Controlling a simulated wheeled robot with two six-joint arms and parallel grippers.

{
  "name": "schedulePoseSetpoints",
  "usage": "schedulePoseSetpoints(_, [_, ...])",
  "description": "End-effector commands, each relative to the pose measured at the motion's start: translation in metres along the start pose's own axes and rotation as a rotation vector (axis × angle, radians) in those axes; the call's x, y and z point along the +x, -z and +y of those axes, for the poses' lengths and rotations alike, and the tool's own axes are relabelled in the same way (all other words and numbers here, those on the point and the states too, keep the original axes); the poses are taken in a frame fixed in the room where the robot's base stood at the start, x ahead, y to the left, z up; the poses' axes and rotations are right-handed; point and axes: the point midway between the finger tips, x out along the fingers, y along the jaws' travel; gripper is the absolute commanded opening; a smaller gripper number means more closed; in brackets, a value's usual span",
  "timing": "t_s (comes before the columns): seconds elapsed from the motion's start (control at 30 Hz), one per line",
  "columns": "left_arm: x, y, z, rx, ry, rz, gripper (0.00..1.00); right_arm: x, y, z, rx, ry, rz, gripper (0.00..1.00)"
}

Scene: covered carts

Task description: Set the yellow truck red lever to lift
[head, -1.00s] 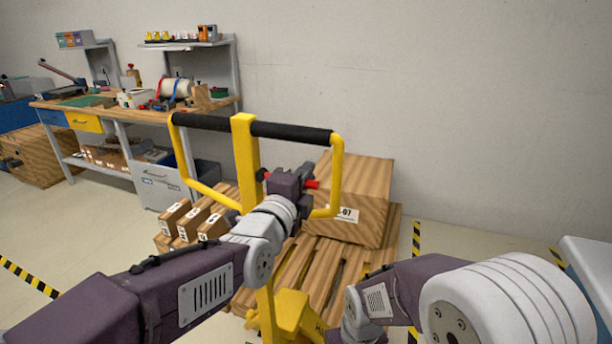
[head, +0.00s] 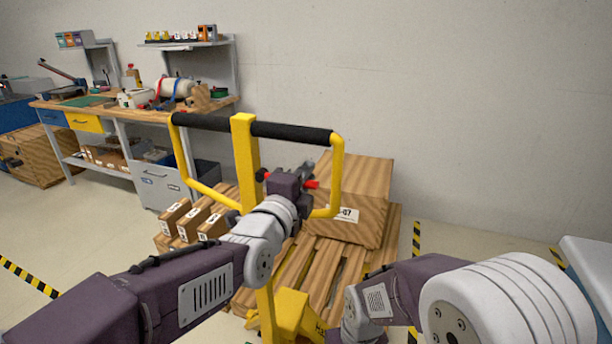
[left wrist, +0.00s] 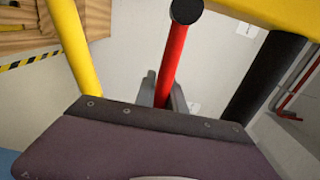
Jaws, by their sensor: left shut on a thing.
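The yellow truck's handle frame (head: 337,176) stands upright in front of me, with a black grip bar (head: 290,132) across its top. The red lever (head: 312,184) shows inside the frame, just right of the central yellow post (head: 245,160). My left gripper (head: 305,174) is at the lever and shut on it. In the left wrist view the red lever (left wrist: 171,68), with a black end knob (left wrist: 186,11), runs down between the gripper's fingers (left wrist: 162,92). My right arm comes in at lower right; its gripper is not visible.
A wooden pallet (head: 290,262) with a large carton (head: 350,225) and several small boxes (head: 187,222) lies behind the truck. A workbench (head: 130,112) stands at the back left. Bare floor lies at left, with striped tape (head: 28,277).

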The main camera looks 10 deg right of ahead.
Motion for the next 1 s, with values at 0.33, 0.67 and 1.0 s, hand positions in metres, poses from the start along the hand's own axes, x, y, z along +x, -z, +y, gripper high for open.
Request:
schedulePoseSetpoints(0.33, [0.0,0.0,0.001,0.0,-0.001,0.0,0.0,0.0,0.0,0.0,0.0,0.0,0.0,0.36])
schedulePoseSetpoints(0.67, [0.0,-0.001,0.016,0.14,-0.004,0.0,0.0,0.004,0.0,0.0,0.0,0.0,0.0,0.36])
schedulePoseSetpoints(1.0, [0.0,-0.007,0.035,0.403,-0.003,0.001,0.0,0.012,-0.001,0.0,0.0,0.0,0.0,0.36])
